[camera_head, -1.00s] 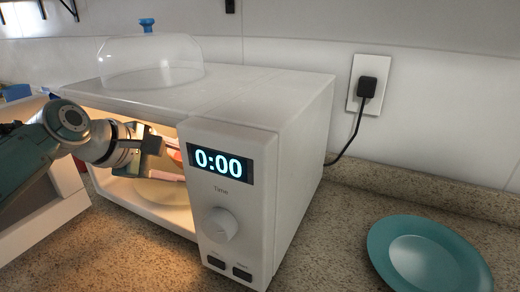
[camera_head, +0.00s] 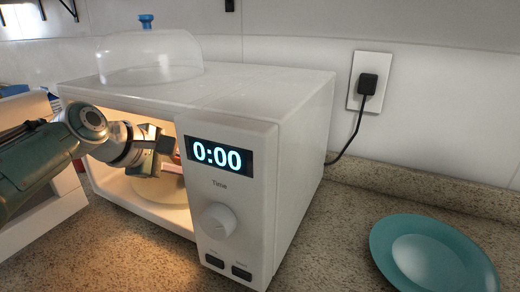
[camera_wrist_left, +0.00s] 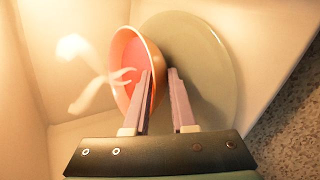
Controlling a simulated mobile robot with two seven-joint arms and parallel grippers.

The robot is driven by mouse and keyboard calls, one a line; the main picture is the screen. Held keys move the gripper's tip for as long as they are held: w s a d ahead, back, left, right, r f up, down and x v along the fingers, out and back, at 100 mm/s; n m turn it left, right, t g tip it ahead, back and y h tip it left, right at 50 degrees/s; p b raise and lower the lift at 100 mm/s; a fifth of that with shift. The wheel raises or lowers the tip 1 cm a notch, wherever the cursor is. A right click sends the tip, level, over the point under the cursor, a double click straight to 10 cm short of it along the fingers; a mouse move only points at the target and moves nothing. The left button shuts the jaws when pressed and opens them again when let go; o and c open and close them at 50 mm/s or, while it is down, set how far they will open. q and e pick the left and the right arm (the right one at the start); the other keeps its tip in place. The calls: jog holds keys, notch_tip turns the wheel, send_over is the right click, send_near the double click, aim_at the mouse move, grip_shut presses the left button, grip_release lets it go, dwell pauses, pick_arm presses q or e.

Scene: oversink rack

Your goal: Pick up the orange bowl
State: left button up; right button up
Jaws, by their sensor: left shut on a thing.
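The orange bowl (camera_wrist_left: 122,62) is inside the open microwave (camera_head: 285,150), tilted so that its pink-orange inside shows in the left wrist view. My left gripper (camera_wrist_left: 160,74) has one finger inside the bowl and one outside, and is shut on the bowl's wall near the rim. In the head view my left gripper (camera_head: 167,158) reaches into the lit microwave, and the bowl is mostly hidden behind the gripper and the control panel. My right gripper is not in view.
The microwave's door (camera_head: 45,225) stands open at the left. Its control panel (camera_head: 225,200) borders the opening on the right. A clear dome lid (camera_head: 150,62) sits on top. A teal plate (camera_head: 430,255) lies on the counter at the right.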

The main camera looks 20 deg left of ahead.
pick_arm(q)
grip_shut()
dwell(0.8)
jog(key=shift+s+r, duration=0.1)
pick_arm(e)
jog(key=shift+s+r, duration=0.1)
